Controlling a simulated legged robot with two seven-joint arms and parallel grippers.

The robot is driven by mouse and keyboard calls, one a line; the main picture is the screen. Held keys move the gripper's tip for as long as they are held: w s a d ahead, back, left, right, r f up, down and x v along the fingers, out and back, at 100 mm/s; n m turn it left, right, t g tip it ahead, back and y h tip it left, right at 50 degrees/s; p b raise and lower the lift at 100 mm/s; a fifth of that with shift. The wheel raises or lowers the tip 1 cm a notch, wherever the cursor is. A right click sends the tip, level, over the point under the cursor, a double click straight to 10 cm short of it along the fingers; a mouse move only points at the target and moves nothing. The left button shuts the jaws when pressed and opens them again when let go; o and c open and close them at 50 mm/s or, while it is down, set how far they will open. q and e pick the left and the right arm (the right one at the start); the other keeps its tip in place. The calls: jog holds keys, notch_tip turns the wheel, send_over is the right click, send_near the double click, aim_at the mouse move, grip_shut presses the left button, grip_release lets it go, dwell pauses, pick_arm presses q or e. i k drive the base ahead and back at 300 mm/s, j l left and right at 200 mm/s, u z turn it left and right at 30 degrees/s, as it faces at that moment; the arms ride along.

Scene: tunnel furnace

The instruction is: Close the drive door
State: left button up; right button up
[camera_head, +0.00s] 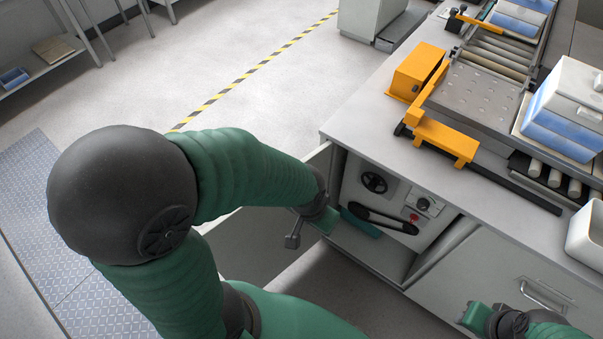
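A small grey latch or handle (293,236) stands out in front of the panel. My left gripper (342,218) is at the opening, with its two green fingers apart and nothing visible between them. Whether it touches the door cannot be told. Inside the open bay are a black wheel (374,182) and a black belt (378,218). My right gripper (482,318) is low at the right; its fingers are partly hidden.
A closed cabinet front (455,270) with a metal handle (541,294) is right of the bay. The worktop (375,128) above carries a roller conveyor (490,60), orange brackets (447,138) and a blue-and-white block (565,115). The floor to the left is mostly clear.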

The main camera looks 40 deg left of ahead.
aim_at(246, 244)
jog(key=k+j+z, duration=0.1)
jog(key=k, duration=0.25)
jog(key=k+j+z, duration=0.1)
jog(key=k+j, duration=0.15)
jog(key=k, duration=0.15)
jog(key=k+j, duration=0.15)
jog(key=k, duration=0.2)
jog(key=k+j+z, duration=0.1)
jog(key=j, duration=0.25)
jog(key=k+j+z, duration=0.15)
jog(key=j, duration=0.25)
jog(key=k+j+z, duration=0.1)
jog(key=j, duration=0.25)
jog(key=k+j+z, duration=0.1)
jog(key=j, duration=0.25)
jog(key=i+j+z, duration=0.1)
jog(key=j, duration=0.5)
jog(key=i+j+z, duration=0.15)
jog(key=j, duration=0.45)
jog(key=j+z, duration=0.1)
jog(key=j, duration=0.45)
jog(key=k, duration=0.45)
jog(key=i+z, duration=0.2)
jog(key=i+j, duration=0.05)
jog(key=i, duration=0.05)
